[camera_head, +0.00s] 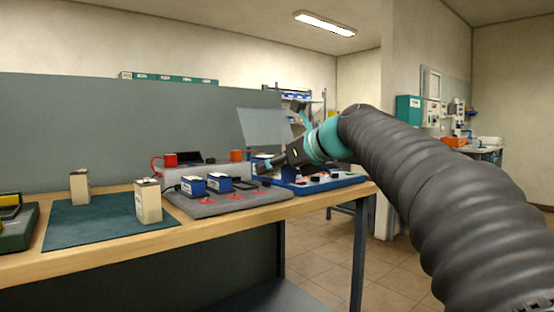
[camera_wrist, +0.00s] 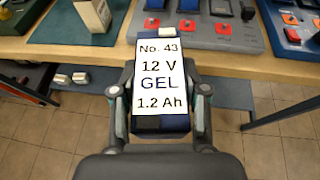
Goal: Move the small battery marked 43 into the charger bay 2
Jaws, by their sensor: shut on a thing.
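My gripper (camera_wrist: 160,98) is shut on the small battery marked 43 (camera_wrist: 160,72). The white label reads No. 43, 12 V, GEL, 1.2 Ah, and the battery has dark blue sides. In the head view my gripper (camera_head: 276,164) is above the right part of the bench; the held battery is hard to make out there. The grey charger (camera_head: 180,203) lies on the bench with red marks along its front, too small to read. Two blue batteries (camera_head: 193,186) (camera_head: 219,182) stand on it. The charger (camera_wrist: 140,28) also shows beyond the held battery in the wrist view.
A dark green mat (camera_head: 95,222) left of the charger bears two cream batteries (camera_head: 148,201) (camera_head: 79,187). A blue board (camera_head: 345,182) with small parts lies to the right. A red block (camera_head: 170,160) is behind the charger.

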